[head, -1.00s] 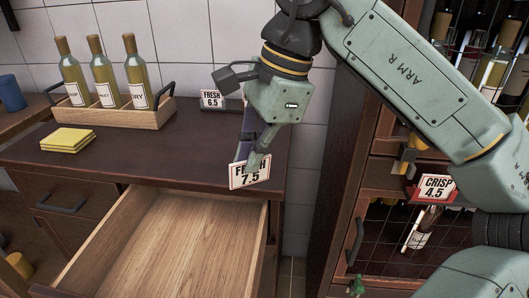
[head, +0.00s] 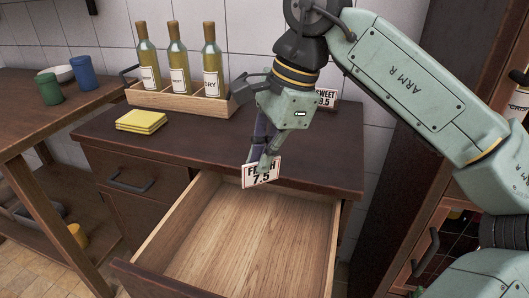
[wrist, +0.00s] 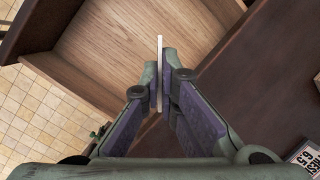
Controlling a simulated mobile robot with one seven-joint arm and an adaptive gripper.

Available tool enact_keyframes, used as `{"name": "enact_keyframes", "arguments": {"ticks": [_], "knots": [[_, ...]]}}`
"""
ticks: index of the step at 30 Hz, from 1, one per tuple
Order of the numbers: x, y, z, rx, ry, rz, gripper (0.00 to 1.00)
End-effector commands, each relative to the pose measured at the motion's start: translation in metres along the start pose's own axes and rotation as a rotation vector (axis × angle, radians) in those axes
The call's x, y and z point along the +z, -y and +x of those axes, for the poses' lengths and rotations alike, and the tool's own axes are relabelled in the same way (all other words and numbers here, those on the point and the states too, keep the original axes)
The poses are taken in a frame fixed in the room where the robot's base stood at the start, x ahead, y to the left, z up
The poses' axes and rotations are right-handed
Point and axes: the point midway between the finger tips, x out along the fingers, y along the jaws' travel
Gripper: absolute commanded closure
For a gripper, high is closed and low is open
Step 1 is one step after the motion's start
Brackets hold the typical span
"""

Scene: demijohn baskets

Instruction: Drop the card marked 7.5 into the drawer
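My gripper (head: 264,158) is shut on the white card (head: 261,173) with a red border, marked "FRESH 7.5"; its fingers cover part of the word. The card hangs slightly tilted below the fingertips. In the wrist view my gripper (wrist: 161,85) pinches the card (wrist: 160,58), seen edge-on. The drawer (head: 165,225) is pulled wide open below the counter, and its visible wooden floor is bare. In the head view the card overlaps the drawer's back end and the counter's front edge. The open drawer (wrist: 75,80) lies beyond the fingertips in the wrist view.
On the dark counter (head: 210,140) stand a wooden bottle tray (head: 180,102) and yellow napkins (head: 141,121). A "SWEET" card (head: 325,97) stands behind my gripper; a card reading 6.5 (wrist: 304,154) shows in the wrist view. A side table (head: 50,105) with cups is left.

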Motion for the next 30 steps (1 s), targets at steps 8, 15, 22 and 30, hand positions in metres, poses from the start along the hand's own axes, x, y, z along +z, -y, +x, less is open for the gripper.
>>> {"name": "enact_keyframes", "arguments": {"ticks": [8, 15, 22, 30], "knots": [[-0.007, -0.004, 0.029, 0.000, 0.000, 0.000, 1.00], [-0.007, -0.004, 0.029, 0.000, 0.000, 0.000, 1.00], [-0.007, -0.004, 0.029, 0.000, 0.000, 0.000, 0.85], [-0.007, -0.004, 0.029, 0.000, 0.000, 0.000, 0.72]]}}
